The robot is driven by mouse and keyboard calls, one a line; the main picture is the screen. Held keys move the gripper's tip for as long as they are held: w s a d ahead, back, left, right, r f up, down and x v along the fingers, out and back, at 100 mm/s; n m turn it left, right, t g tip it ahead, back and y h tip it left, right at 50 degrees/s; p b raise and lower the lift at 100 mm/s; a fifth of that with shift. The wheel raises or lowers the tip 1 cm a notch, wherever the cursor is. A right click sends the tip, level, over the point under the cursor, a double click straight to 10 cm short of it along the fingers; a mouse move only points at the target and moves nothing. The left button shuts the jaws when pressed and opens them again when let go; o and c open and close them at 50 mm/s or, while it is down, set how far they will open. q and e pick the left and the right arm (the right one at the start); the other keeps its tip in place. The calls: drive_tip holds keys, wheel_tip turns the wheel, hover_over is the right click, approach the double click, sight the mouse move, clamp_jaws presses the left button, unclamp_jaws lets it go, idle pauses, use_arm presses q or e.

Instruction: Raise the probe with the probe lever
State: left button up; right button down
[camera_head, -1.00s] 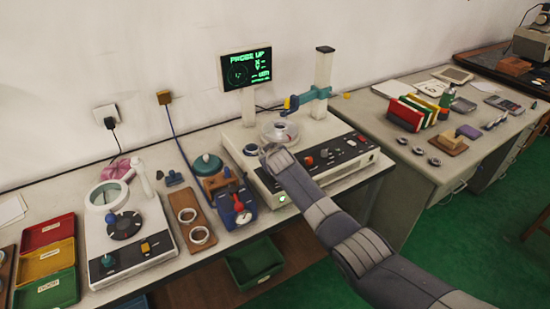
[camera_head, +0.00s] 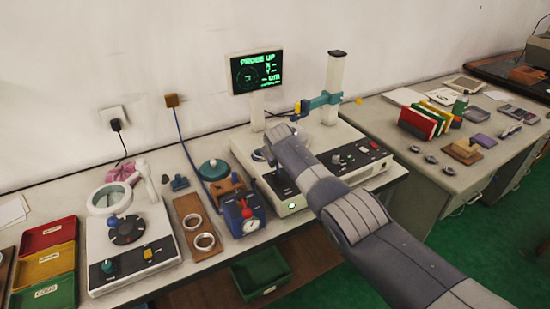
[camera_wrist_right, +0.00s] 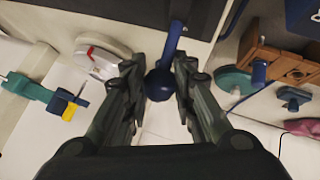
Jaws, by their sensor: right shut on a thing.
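The measuring machine (camera_head: 375,172) stands on the bench, with a white column (camera_head: 335,72) at its back. A teal probe arm (camera_head: 322,101) with a yellow and blue end sits on the column; it also shows at the left of the wrist view (camera_wrist_right: 28,90). The screen (camera_head: 257,72) reads "PROBE UP". The probe lever has a blue stem (camera_wrist_right: 173,38) and a dark round knob (camera_wrist_right: 160,85). My right gripper (camera_wrist_right: 161,88) is shut on this knob, one finger on each side. In the head view my right arm hides the fingers and the machine's middle. My left gripper is out of view.
Left of the machine are a blue gauge block (camera_head: 242,214), a wooden tray with two rings (camera_head: 205,241), a magnifier stand (camera_head: 110,195) and coloured bins (camera_head: 47,264). A green crate (camera_head: 260,270) is below. The side desk (camera_head: 415,185) holds rings and folders.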

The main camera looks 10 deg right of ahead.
drive_tip(key=shift+d+f, duration=0.1)
drive_tip(key=shift+d, duration=0.05)
drive_tip(key=c, duration=1.3)
unclamp_jaws()
drive_tip(key=shift+r, duration=0.25)
drive_tip(key=shift+v, duration=5.8)
drive_tip(key=shift+s+f, duration=0.1)
drive_tip(key=shift+f, duration=0.1)
